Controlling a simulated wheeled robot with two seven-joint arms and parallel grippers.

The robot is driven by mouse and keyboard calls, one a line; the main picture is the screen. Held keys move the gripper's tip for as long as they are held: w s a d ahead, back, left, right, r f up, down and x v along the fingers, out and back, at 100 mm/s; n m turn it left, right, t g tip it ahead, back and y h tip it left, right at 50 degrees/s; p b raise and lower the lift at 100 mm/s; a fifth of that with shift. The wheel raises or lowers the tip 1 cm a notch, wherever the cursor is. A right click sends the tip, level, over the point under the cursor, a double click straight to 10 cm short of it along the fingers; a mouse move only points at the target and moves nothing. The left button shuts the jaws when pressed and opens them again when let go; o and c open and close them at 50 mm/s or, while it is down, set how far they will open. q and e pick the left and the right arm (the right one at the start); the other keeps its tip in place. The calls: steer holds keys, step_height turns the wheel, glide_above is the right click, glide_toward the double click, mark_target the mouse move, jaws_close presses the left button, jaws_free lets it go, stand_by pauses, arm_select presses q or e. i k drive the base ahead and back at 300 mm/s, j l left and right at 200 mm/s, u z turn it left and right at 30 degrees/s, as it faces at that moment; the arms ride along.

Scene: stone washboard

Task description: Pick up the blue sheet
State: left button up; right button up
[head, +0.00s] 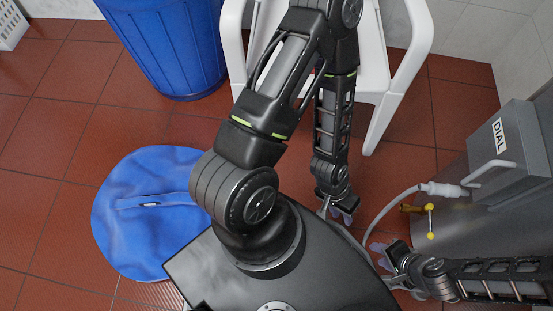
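A round, rumpled blue piece (135,235) lies flat on the floor at the left, with a raised strip across it. It is the only sheet-like blue thing in view, though it could also be a lid. Part of its right side is hidden behind my arm and base. My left gripper (336,212) hangs right of the picture's middle, well to the right of the blue piece, with its fingers apart and nothing seen between them. My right gripper (378,266) is lower and further right, pointing left, fingers apart, and looks empty.
A blue barrel (170,45) stands at the back left. A white plastic chair (410,70) stands behind my arms. Red floor tiles are clear at the left.

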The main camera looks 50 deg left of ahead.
mark_target(144, 212)
steer(key=k+l+u, duration=0.15)
steer(key=u, duration=0.5)
steer(key=i+l+u, duration=0.1)
steer(key=u, duration=2.6)
